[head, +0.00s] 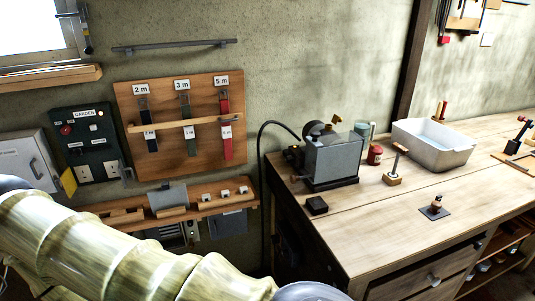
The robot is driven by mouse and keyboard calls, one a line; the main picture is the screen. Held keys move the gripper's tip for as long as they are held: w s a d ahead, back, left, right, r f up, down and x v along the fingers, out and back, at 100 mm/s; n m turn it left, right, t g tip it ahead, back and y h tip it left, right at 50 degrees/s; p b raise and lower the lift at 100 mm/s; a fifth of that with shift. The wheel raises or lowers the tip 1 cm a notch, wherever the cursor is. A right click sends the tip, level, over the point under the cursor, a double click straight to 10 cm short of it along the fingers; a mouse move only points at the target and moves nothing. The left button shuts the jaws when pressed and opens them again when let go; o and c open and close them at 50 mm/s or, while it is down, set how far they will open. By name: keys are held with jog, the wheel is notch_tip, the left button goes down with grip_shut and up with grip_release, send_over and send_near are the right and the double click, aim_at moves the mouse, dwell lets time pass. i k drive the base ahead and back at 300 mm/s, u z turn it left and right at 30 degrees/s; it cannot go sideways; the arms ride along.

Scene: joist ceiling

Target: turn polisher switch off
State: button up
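A grey box-shaped machine on a dark base, which looks like the polisher (334,158), stands at the left end of the wooden workbench (385,225). A dark round part (318,130) and a small yellow piece (337,119) show at its top. A small black box (316,205) lies on the bench just in front of it. I cannot tell which part is the switch, or its position. My arm crosses the lower left of the head view, apart from the machine. My gripper is not in view.
A black cable (264,140) runs from the machine down the wall. A red can (375,154), a stamp-like wooden tool (394,168) and a pale basin (434,145) stand to the right. A garden control panel (88,145) and tape board (181,125) hang left. The front bench top is mostly clear.

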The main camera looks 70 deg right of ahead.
aim_at(289, 159)
jog(key=i, duration=1.85)
jog(key=z, duration=2.55)
